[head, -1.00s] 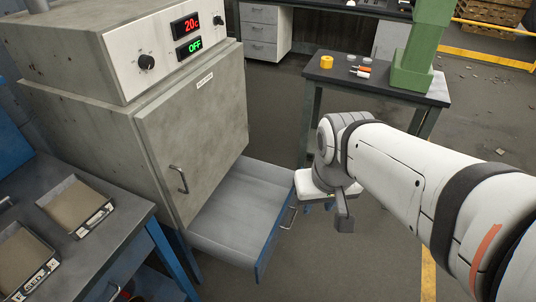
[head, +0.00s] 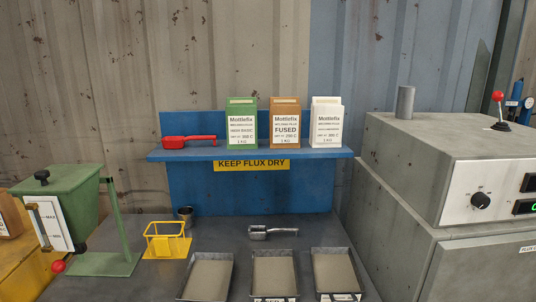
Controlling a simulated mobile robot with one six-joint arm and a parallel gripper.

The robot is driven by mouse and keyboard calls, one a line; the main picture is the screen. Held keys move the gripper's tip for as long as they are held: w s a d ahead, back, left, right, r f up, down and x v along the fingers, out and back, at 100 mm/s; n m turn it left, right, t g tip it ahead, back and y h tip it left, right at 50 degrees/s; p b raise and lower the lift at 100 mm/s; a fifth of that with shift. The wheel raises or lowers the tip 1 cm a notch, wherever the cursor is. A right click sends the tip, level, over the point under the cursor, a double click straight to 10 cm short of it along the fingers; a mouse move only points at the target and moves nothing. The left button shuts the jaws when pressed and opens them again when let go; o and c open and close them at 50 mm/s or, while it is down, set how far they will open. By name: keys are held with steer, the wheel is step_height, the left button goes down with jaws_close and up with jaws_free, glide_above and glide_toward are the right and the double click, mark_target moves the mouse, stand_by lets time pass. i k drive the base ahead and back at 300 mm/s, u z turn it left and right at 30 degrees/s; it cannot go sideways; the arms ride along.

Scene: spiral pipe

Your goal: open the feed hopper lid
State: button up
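A green hopper (head: 68,206) on a green stand is at the far left of the head view. Its green lid (head: 65,177) appears to lie flat on top and carries a black knob (head: 41,176). A white gauge panel with level marks (head: 48,222) is on the hopper's front, with a red ball knob (head: 58,266) below it. The hopper's left part is close to the picture edge. My gripper and arm are not in this view.
A grey bench (head: 225,238) holds a yellow wire holder (head: 167,240), a metal scoop (head: 273,231) and three sand-coloured trays (head: 208,277). A blue shelf (head: 250,154) above bears a red scoop (head: 188,141) and three boxes. A grey oven (head: 449,160) stands right.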

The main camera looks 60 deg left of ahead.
mark_target(58, 179)
steer(key=u, duration=3.1)
steer(key=k, duration=1.15)
steer(key=u, duration=0.55)
steer(key=i, duration=0.9)
steer(key=z, duration=0.35)
steer(key=i, duration=0.85)
steer(key=z, duration=0.7)
